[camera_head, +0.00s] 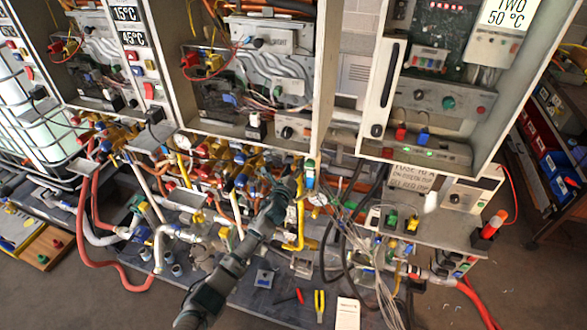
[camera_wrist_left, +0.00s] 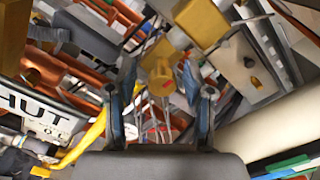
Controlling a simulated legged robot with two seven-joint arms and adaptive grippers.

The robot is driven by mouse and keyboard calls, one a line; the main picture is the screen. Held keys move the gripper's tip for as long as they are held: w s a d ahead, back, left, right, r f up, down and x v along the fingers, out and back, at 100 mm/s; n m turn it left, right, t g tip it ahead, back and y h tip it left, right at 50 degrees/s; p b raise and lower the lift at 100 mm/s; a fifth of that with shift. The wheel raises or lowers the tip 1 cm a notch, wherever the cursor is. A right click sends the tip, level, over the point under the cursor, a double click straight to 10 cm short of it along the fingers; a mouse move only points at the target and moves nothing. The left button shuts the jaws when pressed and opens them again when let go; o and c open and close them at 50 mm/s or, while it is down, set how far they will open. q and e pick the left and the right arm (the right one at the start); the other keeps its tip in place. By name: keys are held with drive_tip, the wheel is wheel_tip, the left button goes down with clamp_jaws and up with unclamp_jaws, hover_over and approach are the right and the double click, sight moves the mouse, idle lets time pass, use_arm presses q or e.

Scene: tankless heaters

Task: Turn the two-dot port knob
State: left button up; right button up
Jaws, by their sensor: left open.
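My left gripper (camera_head: 293,178) reaches in from the bottom of the head view, among pipes and valves below the middle cabinet. In the left wrist view its two fingers (camera_wrist_left: 160,85) are spread, with a brass-yellow fitting with a red mark (camera_wrist_left: 163,84) beyond and between them. I cannot tell whether the fingers touch it. I cannot pick out two dots on any knob. A black knob (camera_head: 258,43) sits beside a small label in the middle cabinet, and another dark knob (camera_head: 287,132) is low in it. My right gripper is not in view.
The right cabinet (camera_head: 385,88) carries a "TWO 50 °C" sign (camera_head: 505,15). Pliers (camera_head: 319,305) lie on the low platform. A cut-off "HUT" label (camera_wrist_left: 35,110) is at left in the wrist view.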

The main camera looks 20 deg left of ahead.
use_arm(q)
drive_tip(key=shift+d, duration=0.2)
drive_tip(key=shift+c, duration=0.7)
drive_tip(key=shift+a, duration=0.1)
clamp_jaws()
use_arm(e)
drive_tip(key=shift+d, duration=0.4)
use_arm(q)
drive_tip(key=shift+a+r, duration=0.1)
drive_tip(key=shift+a, duration=0.05)
